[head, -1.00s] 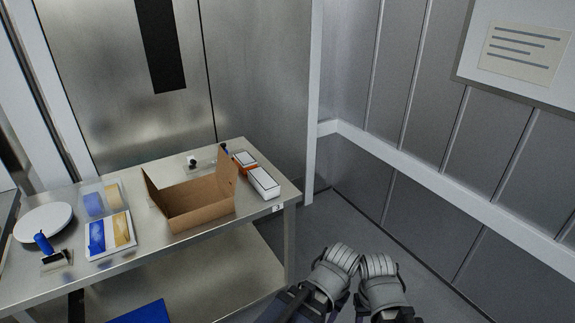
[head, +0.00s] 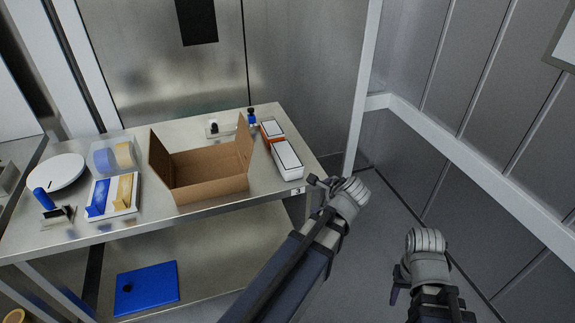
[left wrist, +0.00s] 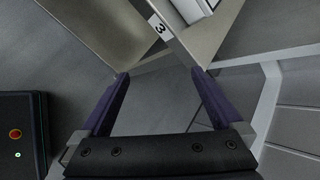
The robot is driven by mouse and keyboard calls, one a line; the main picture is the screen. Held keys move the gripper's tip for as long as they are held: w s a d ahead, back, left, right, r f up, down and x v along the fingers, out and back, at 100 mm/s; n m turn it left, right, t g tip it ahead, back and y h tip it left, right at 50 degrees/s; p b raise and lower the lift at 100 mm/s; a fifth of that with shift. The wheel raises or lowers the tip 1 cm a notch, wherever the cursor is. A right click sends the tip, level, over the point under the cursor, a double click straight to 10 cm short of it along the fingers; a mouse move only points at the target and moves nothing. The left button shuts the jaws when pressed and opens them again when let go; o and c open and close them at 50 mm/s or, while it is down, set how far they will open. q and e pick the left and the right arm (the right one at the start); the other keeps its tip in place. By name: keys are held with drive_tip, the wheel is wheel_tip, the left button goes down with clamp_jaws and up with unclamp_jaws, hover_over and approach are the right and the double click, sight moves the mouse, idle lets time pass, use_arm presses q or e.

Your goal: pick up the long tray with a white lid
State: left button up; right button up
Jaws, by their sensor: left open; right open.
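A long white-lidded tray (head: 287,158) lies on the steel table's right end, near the front corner. Just behind it is a shorter orange-sided box with a white top (head: 271,130). My left gripper (head: 318,183) is just off the table's right corner, to the right of and lower in the picture than the long tray, apart from it. In the left wrist view its purple jaws (left wrist: 160,76) are open and empty, and part of a white box (left wrist: 189,8) shows at the top edge. My right gripper (head: 398,284) hangs open over the floor at the right, away from the table.
An open cardboard box (head: 212,188) stands left of the tray. Further left on the table (head: 150,222) are a blue-and-yellow pack (head: 112,196), a clear container (head: 112,153) and a white round plate (head: 57,171). A blue board (head: 146,289) lies on the lower shelf.

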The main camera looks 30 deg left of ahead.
sight(288, 157)
use_arm(q)
drive_tip(key=w+a+r+m+t+y, duration=0.1)
drive_tip(key=w+a+m, duration=0.1)
drive_tip(key=a+m, duration=0.1)
drive_tip(key=w+a+r+m+t+y+b, duration=0.1)
drive_tip(key=w+a+m, duration=0.1)
drive_tip(key=a, duration=0.3)
drive_tip(key=w+a+r+m+y+b, duration=0.1)
drive_tip(key=w+a+r+m, duration=0.1)
drive_tip(key=a+m, duration=0.2)
drive_tip(key=shift+m+t+y, duration=0.3)
drive_tip(key=shift+m+t, duration=0.1)
drive_tip(key=shift+w+a+r+m+t, duration=0.2)
drive_tip(key=shift+a+m+t, duration=0.15)
drive_tip(key=shift+m, duration=0.15)
drive_tip(key=shift+b+x, duration=0.8)
drive_tip(key=shift+x, duration=0.45)
drive_tip(key=w+a+f+b, duration=0.2)
drive_tip(key=f, duration=0.1)
drive_tip(key=shift+w+a+b, duration=0.4)
drive_tip(key=shift+w+a+f, duration=0.1)
drive_tip(key=shift+a, duration=0.15)
drive_tip(key=shift+c, duration=0.5)
drive_tip(key=c, duration=1.2)
